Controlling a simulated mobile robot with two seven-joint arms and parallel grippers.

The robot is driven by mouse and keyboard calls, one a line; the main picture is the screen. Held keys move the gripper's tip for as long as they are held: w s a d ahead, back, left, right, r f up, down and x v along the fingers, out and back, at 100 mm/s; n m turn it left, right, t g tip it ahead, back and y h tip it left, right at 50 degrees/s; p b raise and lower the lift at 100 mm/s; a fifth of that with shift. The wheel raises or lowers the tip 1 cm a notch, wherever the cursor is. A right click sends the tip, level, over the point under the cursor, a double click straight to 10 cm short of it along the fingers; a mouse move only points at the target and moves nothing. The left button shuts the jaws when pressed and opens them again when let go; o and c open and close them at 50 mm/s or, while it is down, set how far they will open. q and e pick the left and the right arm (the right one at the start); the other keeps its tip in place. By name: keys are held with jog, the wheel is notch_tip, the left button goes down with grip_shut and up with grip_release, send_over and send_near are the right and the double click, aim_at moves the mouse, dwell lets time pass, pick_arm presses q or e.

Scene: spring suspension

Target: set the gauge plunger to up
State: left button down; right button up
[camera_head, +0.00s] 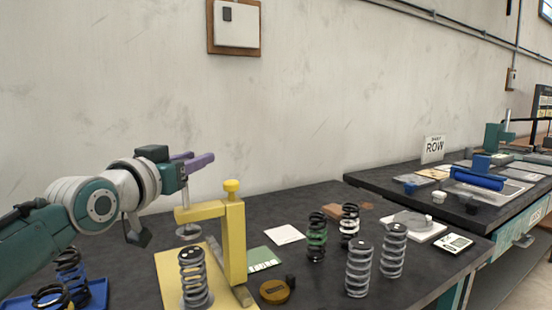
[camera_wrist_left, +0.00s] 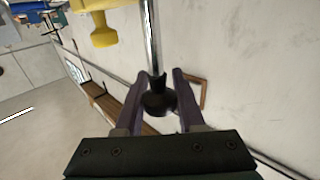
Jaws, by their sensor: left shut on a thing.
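The yellow gauge frame (camera_head: 233,245) stands on a yellow base plate at the front middle of the table. Its plunger has a thin metal rod and a grey disc (camera_head: 188,231) at the lower end. The disc hangs under the yellow arm, apart from the grey coil spring (camera_head: 195,280) that stands upright below it. My left gripper (camera_head: 200,160) is above the frame's arm, with purple fingers. In the left wrist view, the fingers (camera_wrist_left: 160,90) are shut on the plunger's round black knob (camera_wrist_left: 158,102). The head view hides the knob. My right gripper is not in view.
A round brass-coloured piece (camera_head: 276,291) lies near the frame. A blue tray (camera_head: 95,294) with springs is at left. A scale (camera_head: 454,243) is at right.

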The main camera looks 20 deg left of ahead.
pick_arm(q)
jog(key=shift+r, duration=0.6)
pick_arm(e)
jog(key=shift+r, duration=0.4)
pick_arm(q)
jog(key=c, duration=0.8)
grip_release()
jog(key=shift+c, duration=0.2)
jog(key=o, duration=0.3)
jog(key=shift+f, duration=0.15)
jog(key=shift+o, duration=0.2)
jog(key=shift+s, duration=0.1)
jog(key=s, duration=0.9)
jog(key=shift+s+d+p, duration=0.3)
jog(key=shift+s+d, duration=0.05)
jog(key=shift+d, duration=0.05)
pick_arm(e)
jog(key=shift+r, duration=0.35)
